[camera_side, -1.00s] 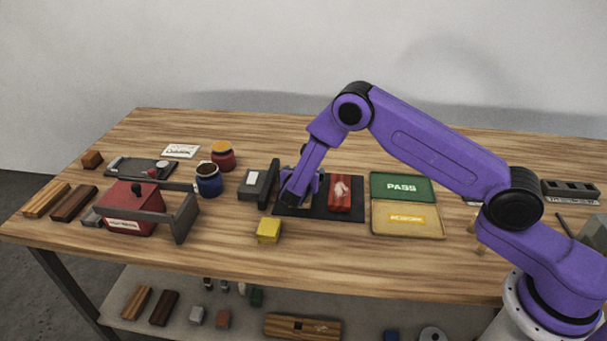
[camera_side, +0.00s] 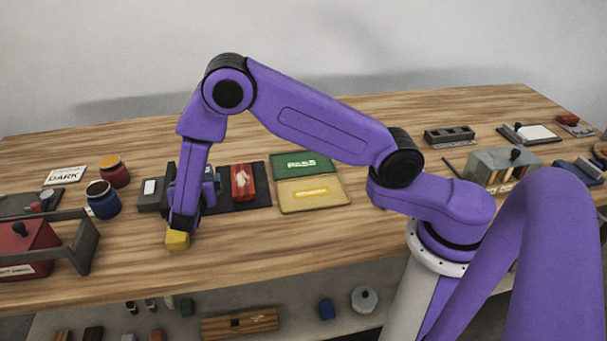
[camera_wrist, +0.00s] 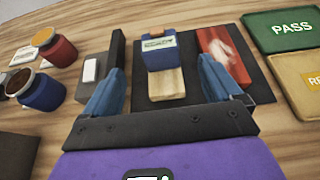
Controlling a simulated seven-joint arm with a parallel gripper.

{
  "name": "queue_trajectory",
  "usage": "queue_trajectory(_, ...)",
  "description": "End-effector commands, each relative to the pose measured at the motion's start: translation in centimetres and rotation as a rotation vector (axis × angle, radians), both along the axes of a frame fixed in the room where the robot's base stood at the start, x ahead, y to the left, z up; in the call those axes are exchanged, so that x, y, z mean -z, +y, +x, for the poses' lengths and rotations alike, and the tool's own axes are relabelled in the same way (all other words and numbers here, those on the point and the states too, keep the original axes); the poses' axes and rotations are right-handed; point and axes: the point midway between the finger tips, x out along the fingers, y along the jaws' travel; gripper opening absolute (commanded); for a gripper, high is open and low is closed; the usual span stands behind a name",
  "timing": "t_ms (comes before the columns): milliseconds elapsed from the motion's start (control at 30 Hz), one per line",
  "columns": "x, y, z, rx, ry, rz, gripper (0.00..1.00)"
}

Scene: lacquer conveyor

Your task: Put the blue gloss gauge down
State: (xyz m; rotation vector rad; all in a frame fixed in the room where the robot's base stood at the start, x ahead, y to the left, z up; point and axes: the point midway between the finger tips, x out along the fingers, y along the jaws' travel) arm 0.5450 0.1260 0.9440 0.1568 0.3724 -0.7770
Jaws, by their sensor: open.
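The blue gloss gauge (camera_wrist: 159,52), with a small pale screen on its top, stands on a pale wood panel (camera_wrist: 166,84) in the wrist view. The panel lies on a black mat (camera_wrist: 184,40). My gripper (camera_wrist: 162,75) is open, its two blue fingers apart with nothing between them, and the gauge is beyond the fingertips. In the side view my gripper (camera_side: 182,218) is low at the mat's front left, just behind a yellow block (camera_side: 177,241). There the gauge is mostly hidden behind my arm.
A red panel (camera_wrist: 222,54) lies on the mat to the gauge's right. Green PASS (camera_side: 303,165) and tan (camera_side: 312,192) trays lie farther right. A dark grey block (camera_side: 150,193) and blue and red jars (camera_side: 103,199) stand left. The table front is largely clear.

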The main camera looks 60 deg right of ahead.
Motion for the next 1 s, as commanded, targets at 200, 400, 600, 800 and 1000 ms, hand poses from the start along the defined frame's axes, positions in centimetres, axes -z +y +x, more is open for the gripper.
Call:
queue_trajectory(200,-2.8,-1.0,-2.4,0.103,-0.025,0.127,0.92)
queue_trajectory(400,-6.6,-2.9,-8.6,0.306,-0.046,0.384,0.92)
queue_trajectory(600,-9.1,-4.6,-16.3,0.517,-0.032,0.651,0.92)
queue_trajectory(800,-10.8,-6.0,-24.7,0.729,0.021,0.914,0.92)
queue_trajectory(1000,-12.0,-6.9,-32.6,0.937,0.112,1.134,0.92)
